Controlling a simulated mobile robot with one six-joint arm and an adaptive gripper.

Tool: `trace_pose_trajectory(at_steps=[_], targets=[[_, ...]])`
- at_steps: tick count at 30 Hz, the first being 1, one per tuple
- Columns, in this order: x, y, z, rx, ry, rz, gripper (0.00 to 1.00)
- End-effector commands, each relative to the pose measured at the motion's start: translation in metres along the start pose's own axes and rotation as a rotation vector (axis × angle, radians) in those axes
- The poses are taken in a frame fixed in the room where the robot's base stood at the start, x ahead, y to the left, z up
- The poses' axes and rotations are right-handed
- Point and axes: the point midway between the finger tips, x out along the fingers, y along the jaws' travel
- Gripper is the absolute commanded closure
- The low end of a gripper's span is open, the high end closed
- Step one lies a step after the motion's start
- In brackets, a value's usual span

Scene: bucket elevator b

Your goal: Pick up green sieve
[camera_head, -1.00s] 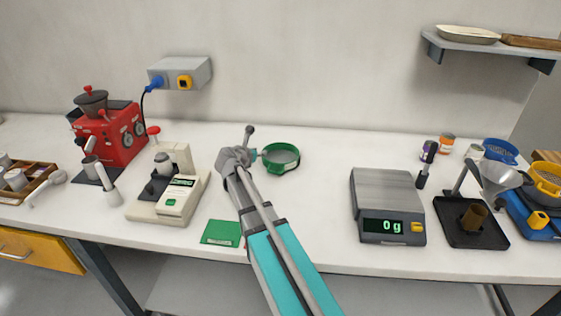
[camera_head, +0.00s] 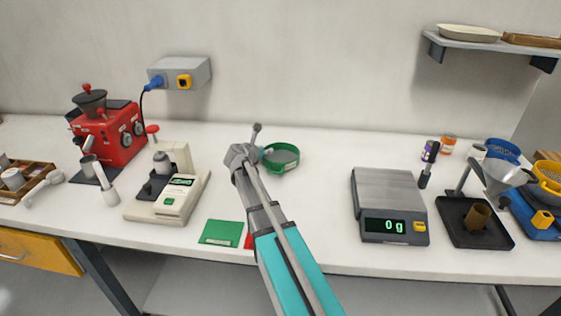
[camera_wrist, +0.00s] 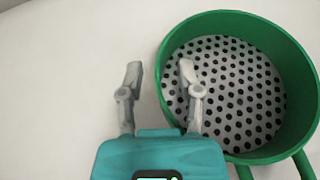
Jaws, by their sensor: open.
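The green sieve (camera_head: 282,157) lies on the white table, right of my gripper in the head view. It is a round green rim around a pale mesh with dark holes. In the wrist view the sieve (camera_wrist: 303,78) fills the right side, with its handle toward the bottom right. My gripper (camera_wrist: 160,72) is open and empty. Its left finger is over bare table outside the rim; its right finger overlaps the sieve's left part in the picture. I cannot tell its height over the rim. In the head view my arm largely hides the gripper (camera_head: 262,153).
A grey scale (camera_head: 386,190) reading 0 g stands right of the sieve. A beige device (camera_head: 165,195) and a green card (camera_head: 221,232) are to the left. A red machine (camera_head: 112,139) is farther left. The table behind the sieve is clear.

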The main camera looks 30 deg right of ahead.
Motion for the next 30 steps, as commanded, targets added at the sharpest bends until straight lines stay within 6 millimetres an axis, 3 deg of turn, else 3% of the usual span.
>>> trace_pose_trajectory(at_steps=[7,12,15,30], targets=[[-0.0001,0.0,-0.0001,0.0,0.0,0.0,0.55],[-0.0001,0.0,-0.0001,0.0,0.0,0.0,0.86],[-0.0001,0.0,-0.0001,0.0,0.0,0.0,1.0],[-0.0003,-0.0001,0.0001,0.0,0.0,0.0,1.0]])
